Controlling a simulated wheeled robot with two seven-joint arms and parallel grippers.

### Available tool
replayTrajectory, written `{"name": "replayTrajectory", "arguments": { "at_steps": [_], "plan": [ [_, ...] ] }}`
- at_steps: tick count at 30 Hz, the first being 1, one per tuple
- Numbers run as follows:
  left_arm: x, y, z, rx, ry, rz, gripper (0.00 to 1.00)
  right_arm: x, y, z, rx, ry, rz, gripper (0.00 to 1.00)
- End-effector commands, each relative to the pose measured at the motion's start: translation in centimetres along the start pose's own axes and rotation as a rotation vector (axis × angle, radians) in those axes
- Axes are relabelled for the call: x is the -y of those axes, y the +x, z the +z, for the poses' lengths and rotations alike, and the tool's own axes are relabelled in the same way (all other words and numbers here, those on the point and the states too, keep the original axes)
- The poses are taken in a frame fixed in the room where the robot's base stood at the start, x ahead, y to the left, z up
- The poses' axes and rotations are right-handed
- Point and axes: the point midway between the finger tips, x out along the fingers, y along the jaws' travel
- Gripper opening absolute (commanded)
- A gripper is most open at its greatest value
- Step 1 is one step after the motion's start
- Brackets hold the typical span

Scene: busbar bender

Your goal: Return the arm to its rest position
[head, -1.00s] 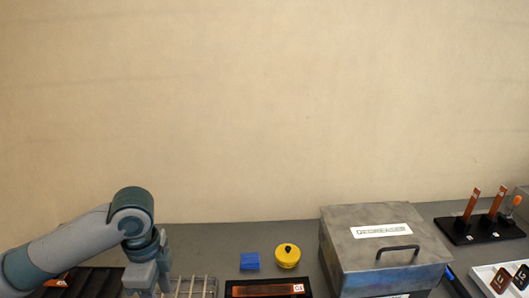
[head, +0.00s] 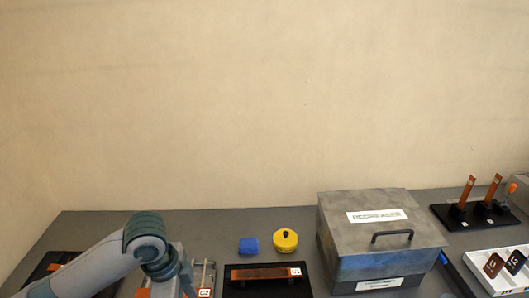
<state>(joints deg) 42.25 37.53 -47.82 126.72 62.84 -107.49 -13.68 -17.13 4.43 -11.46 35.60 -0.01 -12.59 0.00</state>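My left arm (head: 147,236) comes in from the lower left and bends downward at the wrist. My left gripper (head: 186,290) points down at the bottom edge, beside the metal rack (head: 204,275). Its fingertips are not clearly shown, so I cannot tell whether it is open or shut or holds anything. My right arm and gripper are not in view.
A black stand (head: 475,216) and white tray (head: 484,262) are far right.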

Motion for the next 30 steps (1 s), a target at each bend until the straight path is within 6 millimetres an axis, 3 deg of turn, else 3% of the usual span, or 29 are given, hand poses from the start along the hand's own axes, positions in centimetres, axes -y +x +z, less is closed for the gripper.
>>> {"name": "replayTrajectory", "arguments": {
  "at_steps": [9, 16, 23, 30],
  "plan": [
    [-3.8, 5.5, -3.6, -0.168, -0.175, -0.035, 0.50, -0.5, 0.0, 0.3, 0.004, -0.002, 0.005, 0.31],
    [-6.4, 8.5, -4.3, -0.260, -0.367, -0.067, 0.50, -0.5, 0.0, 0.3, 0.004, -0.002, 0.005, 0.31],
    [-9.2, 11.1, -3.0, -0.303, -0.595, -0.104, 0.50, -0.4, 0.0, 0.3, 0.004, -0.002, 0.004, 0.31],
    [-12.9, 13.6, 0.8, -0.279, -0.854, -0.155, 0.50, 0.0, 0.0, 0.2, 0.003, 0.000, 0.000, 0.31]
  ]
}}
